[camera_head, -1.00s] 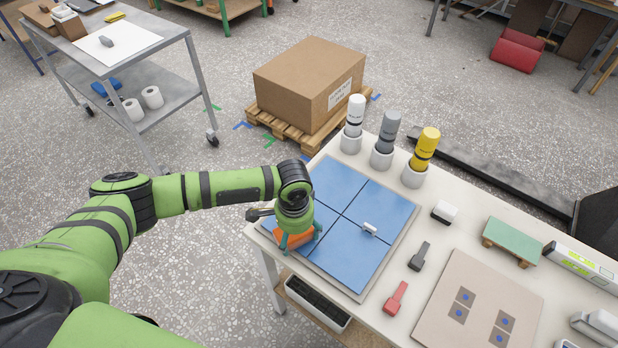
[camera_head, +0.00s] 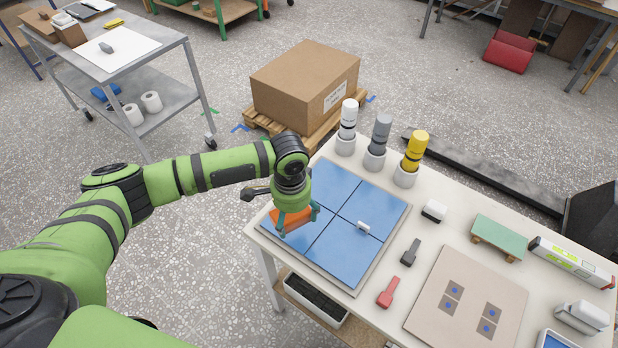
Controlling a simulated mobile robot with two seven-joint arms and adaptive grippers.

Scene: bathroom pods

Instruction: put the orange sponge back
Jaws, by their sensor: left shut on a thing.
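The orange sponge (camera_head: 290,221) is held in my left gripper (camera_head: 296,222), whose fingers are shut on its sides. The gripper points down over the left part of the blue four-tile panel (camera_head: 345,245). The gripper hides part of the sponge. I cannot tell whether the sponge touches the tiles or is just above them. My right gripper is not in view.
White (camera_head: 347,120), grey (camera_head: 379,135) and yellow (camera_head: 414,149) bottles stand in holders behind the panel. A small white piece (camera_head: 363,226) lies on the tiles. Grey (camera_head: 411,251) and red (camera_head: 388,292) tools, a green-topped block (camera_head: 498,236) and a beige board (camera_head: 440,312) are to the right.

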